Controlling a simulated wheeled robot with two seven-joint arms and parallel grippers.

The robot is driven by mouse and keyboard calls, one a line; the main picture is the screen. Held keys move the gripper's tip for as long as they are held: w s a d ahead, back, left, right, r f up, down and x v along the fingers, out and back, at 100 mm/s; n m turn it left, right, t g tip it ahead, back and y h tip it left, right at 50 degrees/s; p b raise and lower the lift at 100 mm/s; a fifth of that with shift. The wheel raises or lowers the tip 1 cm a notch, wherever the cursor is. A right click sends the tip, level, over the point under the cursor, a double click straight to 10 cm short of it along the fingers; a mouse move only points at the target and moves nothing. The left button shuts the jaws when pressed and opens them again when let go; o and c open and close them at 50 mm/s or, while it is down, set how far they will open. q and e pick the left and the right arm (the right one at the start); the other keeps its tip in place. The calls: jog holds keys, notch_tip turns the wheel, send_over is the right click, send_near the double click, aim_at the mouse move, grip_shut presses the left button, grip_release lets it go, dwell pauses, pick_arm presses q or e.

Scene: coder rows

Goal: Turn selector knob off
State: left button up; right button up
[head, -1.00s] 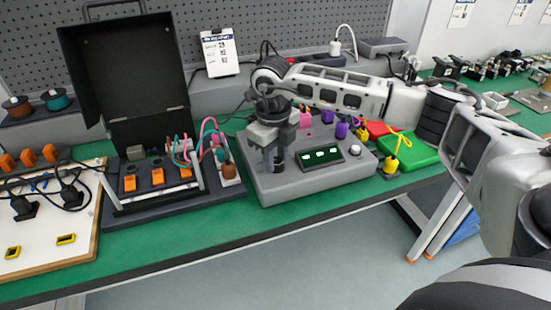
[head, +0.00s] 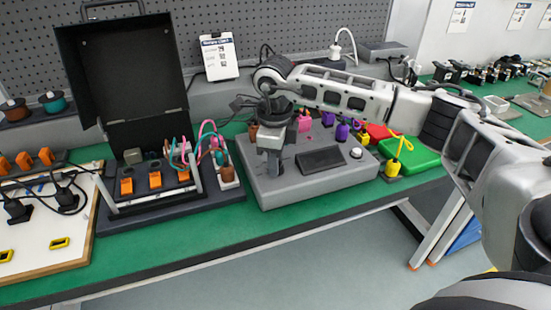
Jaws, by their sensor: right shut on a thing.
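A grey control box (head: 330,188) stands on the green bench. It carries a dark rectangular display (head: 320,159), which shows no lit segments, and a white round button (head: 356,153). My right gripper (head: 274,170) points down over the left part of the box top, left of the display. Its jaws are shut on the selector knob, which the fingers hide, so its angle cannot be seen. My left gripper is not in view.
An open black case (head: 127,80) with orange switches and coloured cables stands left of the box. The bench front strip (head: 200,235) is clear.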

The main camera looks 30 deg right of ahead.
jog(key=o, duration=1)
jog(key=shift+c, duration=0.2)
notch_tip(320, 180, up, 16)
jog(key=shift+s+a, duration=0.3)
